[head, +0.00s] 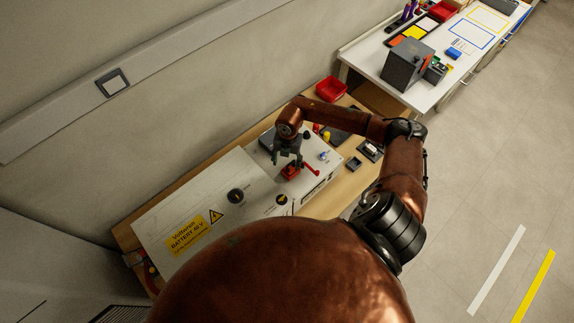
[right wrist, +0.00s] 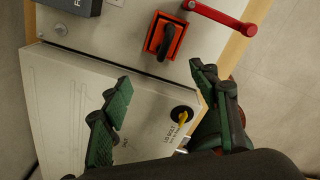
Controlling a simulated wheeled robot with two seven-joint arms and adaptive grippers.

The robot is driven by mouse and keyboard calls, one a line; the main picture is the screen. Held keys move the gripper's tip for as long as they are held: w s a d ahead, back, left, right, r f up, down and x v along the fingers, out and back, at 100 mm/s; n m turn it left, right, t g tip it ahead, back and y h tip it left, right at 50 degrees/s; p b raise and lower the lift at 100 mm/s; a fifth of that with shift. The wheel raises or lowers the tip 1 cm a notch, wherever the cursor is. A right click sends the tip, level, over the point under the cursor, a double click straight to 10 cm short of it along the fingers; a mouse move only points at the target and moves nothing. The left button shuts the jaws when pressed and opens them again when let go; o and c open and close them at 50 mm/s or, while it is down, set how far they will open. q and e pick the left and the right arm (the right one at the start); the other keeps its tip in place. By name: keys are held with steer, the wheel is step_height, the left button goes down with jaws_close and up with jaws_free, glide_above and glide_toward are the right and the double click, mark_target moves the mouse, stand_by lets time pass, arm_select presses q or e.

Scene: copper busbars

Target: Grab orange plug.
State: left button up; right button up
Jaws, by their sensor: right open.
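My right gripper (head: 288,160) is open and empty above the white battery box, close to the red-orange rotary switch (head: 291,172). In the right wrist view the open fingers of the right gripper (right wrist: 163,84) point at the box top. The red-orange switch (right wrist: 156,48) with its black knob lies ahead of them, apart from them. A small yellow-orange piece (head: 326,136) stands behind the box beside a small red one (head: 316,128). I cannot tell for sure which is the orange plug. My left gripper is not in view.
A black knob with a yellow pointer (right wrist: 182,115) is on the box. A red bin (head: 331,89) stands behind. A white table (head: 432,97) is at the top right.

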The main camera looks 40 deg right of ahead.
mark_target(289, 171)
steer(key=shift+s+d+f+h, duration=0.1)
steer(key=shift+d+f+h, duration=0.2)
steer(key=shift+d+f, duration=0.6)
steer(key=shift+a+f+p, duration=0.15)
steer(key=shift+f+p, duration=0.6)
steer(key=shift+f, duration=2.15)
steer(key=shift+c, duration=0.4)
steer(key=c, duration=1.2)
steer(key=shift+c, duration=0.6)
steer(key=shift+r, duration=0.15)
